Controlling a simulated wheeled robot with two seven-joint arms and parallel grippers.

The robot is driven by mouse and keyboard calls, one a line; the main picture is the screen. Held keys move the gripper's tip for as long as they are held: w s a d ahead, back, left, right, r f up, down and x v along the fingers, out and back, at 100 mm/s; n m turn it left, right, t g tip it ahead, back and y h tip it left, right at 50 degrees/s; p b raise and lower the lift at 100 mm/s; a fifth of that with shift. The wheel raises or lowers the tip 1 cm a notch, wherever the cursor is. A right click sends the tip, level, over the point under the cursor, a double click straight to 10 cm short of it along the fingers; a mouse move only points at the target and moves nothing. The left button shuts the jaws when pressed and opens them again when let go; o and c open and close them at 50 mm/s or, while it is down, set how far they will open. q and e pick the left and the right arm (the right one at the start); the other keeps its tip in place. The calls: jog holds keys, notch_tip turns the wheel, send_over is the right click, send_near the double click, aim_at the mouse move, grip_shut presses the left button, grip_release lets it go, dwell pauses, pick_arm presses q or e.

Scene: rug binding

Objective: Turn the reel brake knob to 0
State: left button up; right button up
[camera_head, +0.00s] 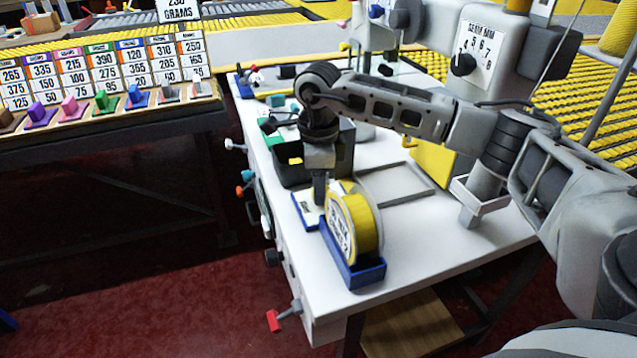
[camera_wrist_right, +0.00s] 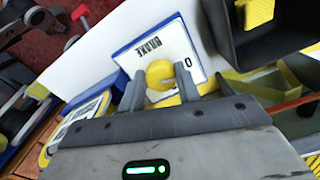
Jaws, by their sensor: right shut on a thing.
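The reel brake knob (camera_wrist_right: 160,73) is a round yellow knob in the wrist view, on a white plate (camera_wrist_right: 140,55) with a blue border, marked BRAKE. A 0 shows on the plate to the right of the knob; other marks and the knob's pointer are hidden. My right gripper (camera_wrist_right: 161,88) has one finger on each side of the knob and is shut on it. In the head view my right gripper (camera_head: 319,195) points straight down at the plate (camera_head: 304,210), and it hides the knob. My left gripper is in neither view.
A yellow reel (camera_head: 362,222) stands in a blue holder (camera_head: 362,275) right beside the gripper. A black bin (camera_head: 290,172) is close behind it. The white table (camera_head: 440,240) is clear to the right. A dial reading up to several numbers (camera_head: 463,65) stands at the back.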

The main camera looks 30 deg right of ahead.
jog(key=shift+r, duration=0.1)
jog(key=o, duration=1)
notch_tip(320, 180, up, 16)
jog(key=shift+f, duration=0.1)
jog(key=shift+s, duration=0.1)
